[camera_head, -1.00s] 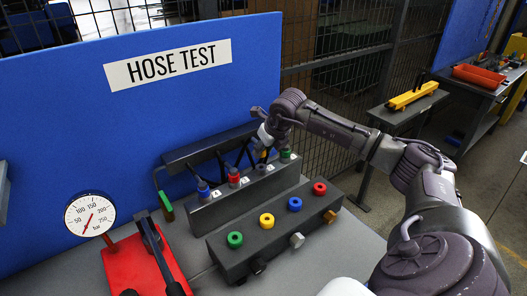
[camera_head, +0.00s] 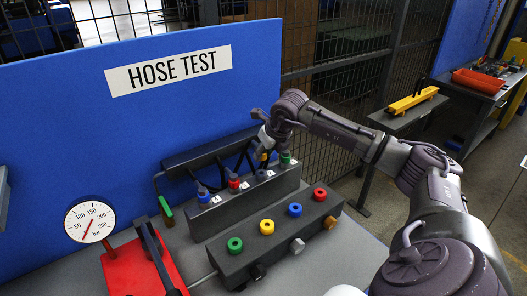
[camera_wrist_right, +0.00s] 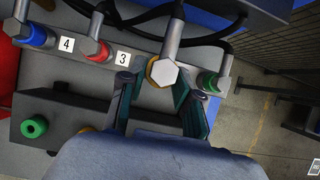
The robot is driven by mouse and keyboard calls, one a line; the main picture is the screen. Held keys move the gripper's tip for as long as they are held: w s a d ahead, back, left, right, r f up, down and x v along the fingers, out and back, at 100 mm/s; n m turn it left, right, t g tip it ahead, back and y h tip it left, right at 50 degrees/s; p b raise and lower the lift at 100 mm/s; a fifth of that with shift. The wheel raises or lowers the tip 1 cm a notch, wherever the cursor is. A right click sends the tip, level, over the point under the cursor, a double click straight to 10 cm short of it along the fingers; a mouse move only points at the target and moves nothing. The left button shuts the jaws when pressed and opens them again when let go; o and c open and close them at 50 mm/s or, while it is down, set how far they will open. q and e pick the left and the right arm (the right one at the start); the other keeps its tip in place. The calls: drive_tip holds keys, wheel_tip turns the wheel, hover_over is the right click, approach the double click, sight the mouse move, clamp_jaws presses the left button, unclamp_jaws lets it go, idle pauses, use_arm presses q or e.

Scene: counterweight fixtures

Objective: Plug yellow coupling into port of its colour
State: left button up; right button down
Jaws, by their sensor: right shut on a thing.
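The yellow coupling (camera_wrist_right: 158,72) is in its slot on the rear rack (camera_head: 250,198), between the red coupling (camera_head: 233,181) and the green coupling (camera_head: 285,158). My right gripper (camera_wrist_right: 158,90) has its teal fingers on either side of it and is shut on it. In the head view, this gripper (camera_head: 264,153) hides most of the yellow coupling. The yellow port (camera_head: 267,227) is on the front block (camera_head: 250,258), between the green port (camera_head: 235,245) and the blue port (camera_head: 295,210). My left gripper is not in view.
The red port (camera_head: 319,194) is at the block's right end. The blue coupling (camera_head: 203,194) is at the rack's left end. Black hoses run from a bar (camera_head: 210,150) behind the rack. A gauge (camera_head: 90,222) and a red base with a lever (camera_head: 145,265) stand left.

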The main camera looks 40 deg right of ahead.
drive_tip(key=s+a+b, duration=0.9)
drive_tip(key=s+a, duration=0.2)
drive_tip(key=s, duration=0.3)
drive_tip(key=shift+s, duration=0.2)
drive_tip(key=shift+a+f+b, duration=0.1)
drive_tip(key=shift+b, duration=0.2)
drive_tip(key=shift+f+b, duration=0.7)
drive_tip(key=shift+f, duration=0.35)
drive_tip(key=shift+f, duration=0.1)
drive_tip(key=shift+f+b, duration=1.35)
drive_tip(key=shift+b, duration=0.2)
